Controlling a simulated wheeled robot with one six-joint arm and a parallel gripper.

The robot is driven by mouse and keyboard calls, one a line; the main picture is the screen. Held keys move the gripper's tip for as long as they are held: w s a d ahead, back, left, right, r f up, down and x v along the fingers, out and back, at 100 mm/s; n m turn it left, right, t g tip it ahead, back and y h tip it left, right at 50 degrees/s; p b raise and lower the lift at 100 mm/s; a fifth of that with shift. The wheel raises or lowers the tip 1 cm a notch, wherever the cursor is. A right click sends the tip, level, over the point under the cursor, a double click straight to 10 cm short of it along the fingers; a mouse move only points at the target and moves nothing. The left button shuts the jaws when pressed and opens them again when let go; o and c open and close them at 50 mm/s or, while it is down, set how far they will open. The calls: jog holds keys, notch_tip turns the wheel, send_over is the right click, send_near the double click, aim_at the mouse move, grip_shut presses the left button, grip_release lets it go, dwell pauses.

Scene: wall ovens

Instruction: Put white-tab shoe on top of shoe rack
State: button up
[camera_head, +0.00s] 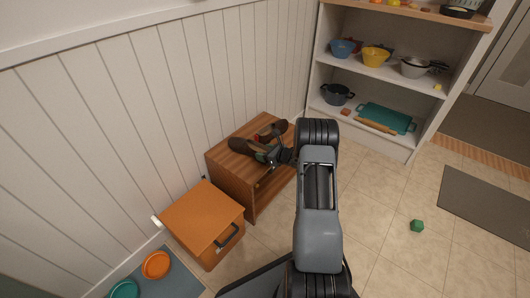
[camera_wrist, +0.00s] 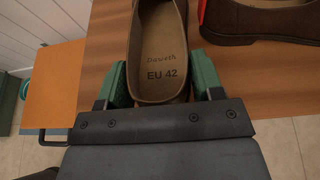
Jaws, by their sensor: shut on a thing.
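The shoe rack (camera_head: 233,183) is a low striped-wood unit against the panelled wall; its top also fills much of the wrist view (camera_wrist: 101,42). My gripper (camera_head: 268,156) is shut on a dark brown shoe (camera_head: 240,146). In the wrist view, green fingers (camera_wrist: 158,82) grip both sides of its heel end, and its beige insole reads EU 42. No white tab is visible on it. The held shoe is over the rack top; I cannot tell whether it touches. A second brown shoe (camera_head: 274,129) with a red tab lies beside it, right in the wrist view (camera_wrist: 262,22).
An orange cabinet (camera_head: 200,215) with a dark handle stands left of the rack. White shelves (camera_head: 409,145) with bowls and pots stand at the back right. A green block (camera_head: 416,226) lies on the tiled floor. Orange (camera_head: 156,265) and teal (camera_head: 125,290) bowls are at lower left.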

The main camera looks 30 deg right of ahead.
jog(key=shift+f+b, duration=0.45)
jog(key=shift+b, duration=0.15)
dwell(0.4)
jog(key=o, duration=1.2)
